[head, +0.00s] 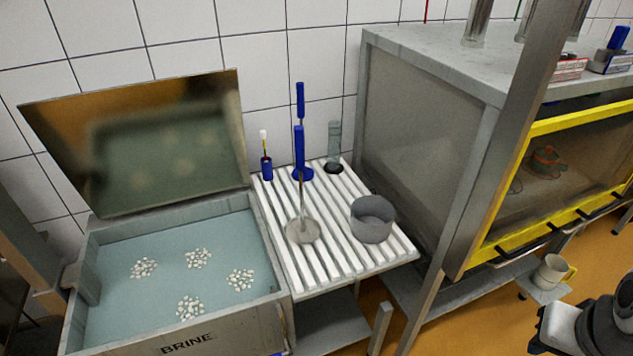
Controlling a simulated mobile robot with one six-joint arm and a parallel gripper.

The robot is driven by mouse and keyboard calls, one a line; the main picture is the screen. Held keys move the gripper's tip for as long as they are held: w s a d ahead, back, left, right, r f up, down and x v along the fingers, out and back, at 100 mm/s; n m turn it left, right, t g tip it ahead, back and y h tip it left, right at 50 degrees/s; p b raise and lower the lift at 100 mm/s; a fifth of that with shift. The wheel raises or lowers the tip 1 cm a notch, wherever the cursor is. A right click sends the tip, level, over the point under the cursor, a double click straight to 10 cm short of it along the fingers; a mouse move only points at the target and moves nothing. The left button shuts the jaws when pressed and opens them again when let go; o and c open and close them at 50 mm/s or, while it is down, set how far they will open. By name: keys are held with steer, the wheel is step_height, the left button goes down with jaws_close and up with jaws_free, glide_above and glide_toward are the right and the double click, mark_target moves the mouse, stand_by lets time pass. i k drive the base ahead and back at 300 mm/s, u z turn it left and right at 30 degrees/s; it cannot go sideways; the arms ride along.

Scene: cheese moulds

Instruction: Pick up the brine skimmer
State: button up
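The brine skimmer (303,230) is on the white slatted draining rack right of the brine vat. Its round grey metal disc is near the middle of the slats, with a thin rod running up to a blue handle (299,146). Behind that handle is another upright blue piece on a round blue base; where the two overlap is hard to tell. My gripper's fingers are not in view. Only a black and white part of my arm shows at the lower right corner, well away from the skimmer.
A grey pot (372,219) is close right of the skimmer's disc. A blue holder (266,168) and a clear cylinder (334,148) stand behind. The open brine vat (188,341) is left, with its lid raised. A metal cabinet (415,120) rises right of the rack.

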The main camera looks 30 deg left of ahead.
mark_target(303, 229)
steer(key=u, duration=0.35)
steer(key=i, duration=0.7)
steer(key=u, duration=0.35)
steer(key=k, duration=0.8)
steer(key=u, duration=0.2)
steer(key=i, duration=1.3)
steer(key=z, duration=0.05)
